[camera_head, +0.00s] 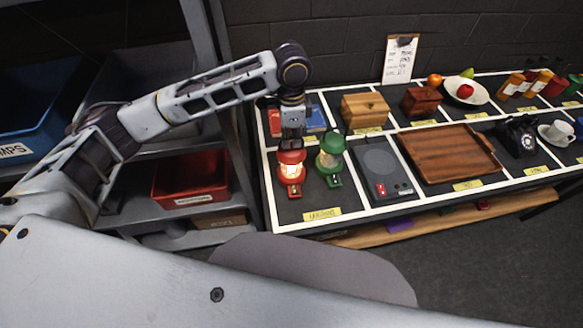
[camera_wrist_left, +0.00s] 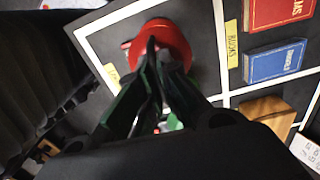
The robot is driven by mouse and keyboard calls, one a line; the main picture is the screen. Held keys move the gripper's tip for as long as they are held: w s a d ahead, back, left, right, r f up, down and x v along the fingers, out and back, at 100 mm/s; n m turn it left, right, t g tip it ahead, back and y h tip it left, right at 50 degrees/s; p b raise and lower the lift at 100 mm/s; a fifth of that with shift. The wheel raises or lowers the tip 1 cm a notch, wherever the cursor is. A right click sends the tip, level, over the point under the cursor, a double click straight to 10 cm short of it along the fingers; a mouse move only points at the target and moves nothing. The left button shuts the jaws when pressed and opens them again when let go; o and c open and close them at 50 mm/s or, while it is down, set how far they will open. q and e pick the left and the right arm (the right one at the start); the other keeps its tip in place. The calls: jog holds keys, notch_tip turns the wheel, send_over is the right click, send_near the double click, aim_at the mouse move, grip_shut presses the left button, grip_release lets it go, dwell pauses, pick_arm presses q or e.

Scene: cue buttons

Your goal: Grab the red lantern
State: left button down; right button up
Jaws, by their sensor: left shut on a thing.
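The red lantern (camera_head: 291,170) stands upright and lit in the front-left section of the table. My left gripper (camera_head: 291,141) comes down on it from above and is shut on its top. In the left wrist view the lantern's red top (camera_wrist_left: 170,38) shows at the fingertips of my left gripper (camera_wrist_left: 153,45). A green lantern (camera_head: 331,157) stands just to the right of the red one. My right gripper is not in view.
The table (camera_head: 347,217) is divided by white lines into labelled sections. A hot plate (camera_head: 380,170) and a wooden tray (camera_head: 450,152) lie to the right. Books (camera_head: 315,118) lie behind the lanterns. A shelf with a red bin (camera_head: 190,178) stands on the left.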

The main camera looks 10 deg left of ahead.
pick_arm(q)
jog(key=shift+r, duration=0.15)
dwell(0.3)
jog(key=shift+r, duration=4.95)
